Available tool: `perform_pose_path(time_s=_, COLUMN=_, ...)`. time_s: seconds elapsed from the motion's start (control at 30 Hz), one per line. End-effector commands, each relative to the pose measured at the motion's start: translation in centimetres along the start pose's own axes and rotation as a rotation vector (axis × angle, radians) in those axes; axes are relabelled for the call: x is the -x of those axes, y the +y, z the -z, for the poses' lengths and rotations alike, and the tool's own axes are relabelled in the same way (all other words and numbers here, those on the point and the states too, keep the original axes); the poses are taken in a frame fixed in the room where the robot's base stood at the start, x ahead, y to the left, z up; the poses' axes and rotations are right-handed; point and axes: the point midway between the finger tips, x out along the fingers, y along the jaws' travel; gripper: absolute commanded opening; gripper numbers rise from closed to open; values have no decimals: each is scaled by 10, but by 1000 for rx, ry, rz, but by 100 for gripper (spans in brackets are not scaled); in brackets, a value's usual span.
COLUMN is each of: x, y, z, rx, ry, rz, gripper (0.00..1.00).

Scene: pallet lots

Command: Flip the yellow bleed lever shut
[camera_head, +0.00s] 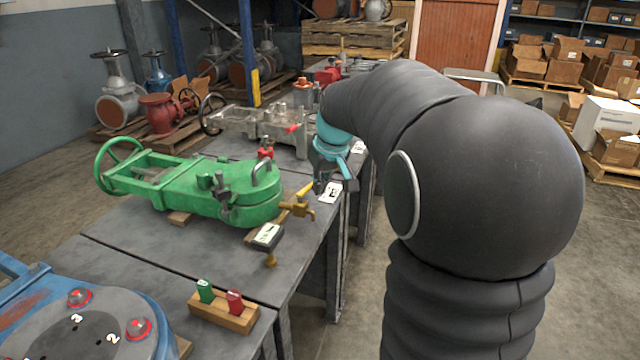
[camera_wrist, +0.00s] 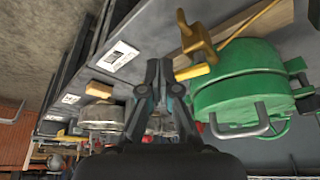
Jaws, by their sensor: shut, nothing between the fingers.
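A green valve (camera_head: 235,190) lies on the grey table, with a brass bleed tap (camera_head: 297,208) at its right end. The yellow lever (camera_head: 305,188) slants up and to the right above the tap, out of line with its spout. In the wrist view the brass tap (camera_wrist: 196,38) and the yellow lever (camera_wrist: 193,72) show beside the green body. My gripper (camera_head: 320,188) is shut and empty, just right of the lever. In the wrist view my gripper's fingertips (camera_wrist: 160,68) are close to the lever's free end, with a small gap apparent; contact cannot be told.
A white card (camera_head: 331,193) lies at the table's right edge. A tagged dark block (camera_head: 267,236) and a wooden stand (camera_head: 223,312) with green and red pieces are nearer. The aisle floor is at right.

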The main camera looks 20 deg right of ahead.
Motion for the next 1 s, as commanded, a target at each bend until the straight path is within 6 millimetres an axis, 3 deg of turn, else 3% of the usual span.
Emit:
perform_pose_path(time_s=0.27, x=7, y=18, z=-23, rx=-2, ry=2, rz=-2, gripper=0)
perform_pose_path(time_s=0.5, x=58, y=23, z=-18, rx=9, ry=3, rz=1, gripper=0)
perform_pose_path(time_s=0.7, x=90, y=28, z=-17, rx=11, ry=2, rz=3, gripper=0)
perform_pose_path(time_s=1.0, x=107, y=31, z=-17, rx=9, ry=0, rz=3, gripper=0)
